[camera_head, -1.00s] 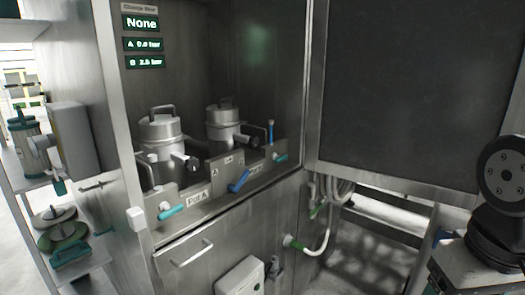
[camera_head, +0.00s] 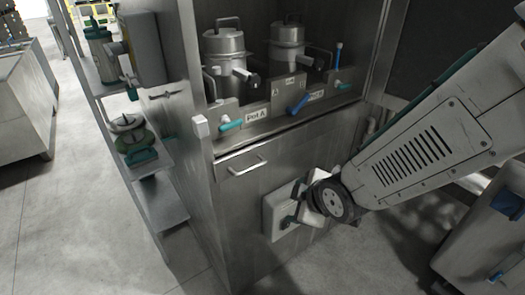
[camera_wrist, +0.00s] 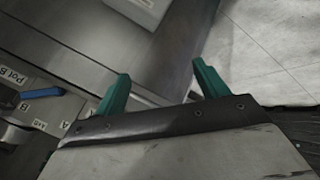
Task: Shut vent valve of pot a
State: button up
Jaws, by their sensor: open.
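Pot A's metal vessel (camera_head: 224,62) stands at the left in the cabinet recess, lid on. On the panel below, beside the label "Pot A" (camera_head: 259,115), is a teal lever (camera_head: 231,125). A pale upright fitting (camera_head: 210,84) stands at the panel's left end; I cannot tell which part is the vent valve. In the head view my arm reaches in from the right, its end low in front of the cabinet, the fingers unclear. In the wrist view my gripper (camera_wrist: 162,84) is open and empty, two teal fingers wide apart. Pot A's lever is not identifiable there.
A second pot (camera_head: 286,50) stands to the right. A blue lever (camera_head: 299,104), also in the wrist view (camera_wrist: 41,93), is mid-panel; a teal lever (camera_head: 344,86) is further right. A pale box (camera_head: 279,212) sits low on the cabinet front.

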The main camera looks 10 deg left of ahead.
jog(key=w+a+r+n+t+y, duration=0.1)
jog(key=a+n+t+y, duration=0.1)
jog(key=a+n+y, duration=0.4)
jog(key=n+t+y, duration=0.3)
jog(key=n, duration=0.1)
send_near(233, 127)
jog(key=x, duration=0.8)
jog(key=shift+a, duration=0.3)
grip_shut()
jog(key=shift+d+t+h, duration=0.1)
jog(key=shift+t+h, duration=0.2)
